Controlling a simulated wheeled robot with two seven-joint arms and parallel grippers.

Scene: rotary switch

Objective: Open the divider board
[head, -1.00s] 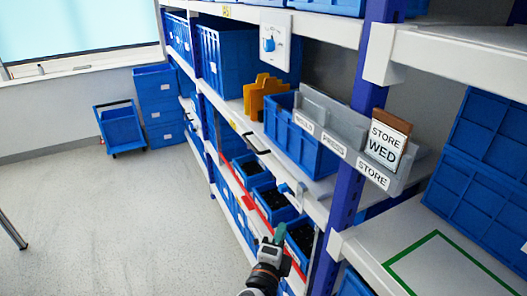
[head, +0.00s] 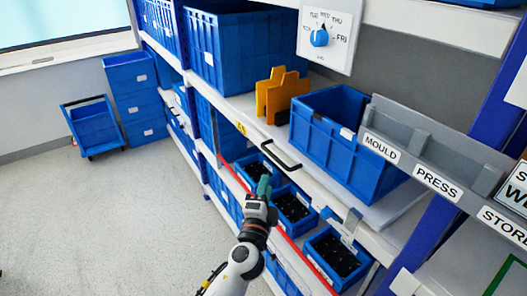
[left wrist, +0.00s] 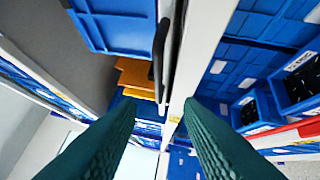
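A black bar handle (head: 280,156) is fixed on the front edge of a white shelf board (head: 236,110), which I take to be the divider board. The handle also shows in the left wrist view (left wrist: 158,55). My left gripper (head: 264,184) is just below and in front of the handle, apart from it. In the left wrist view its two teal fingers (left wrist: 158,108) are spread with nothing between them, and the handle lies beyond the tips. My right gripper is out of view.
A dial switch (head: 319,37) hangs above. Orange pieces (head: 280,95) and a blue crate (head: 340,130) stand on the board. A grey label rack (head: 415,150) is at right. Blue bins (head: 293,207) sit below behind a red rail. The floor at left (head: 100,230) is clear.

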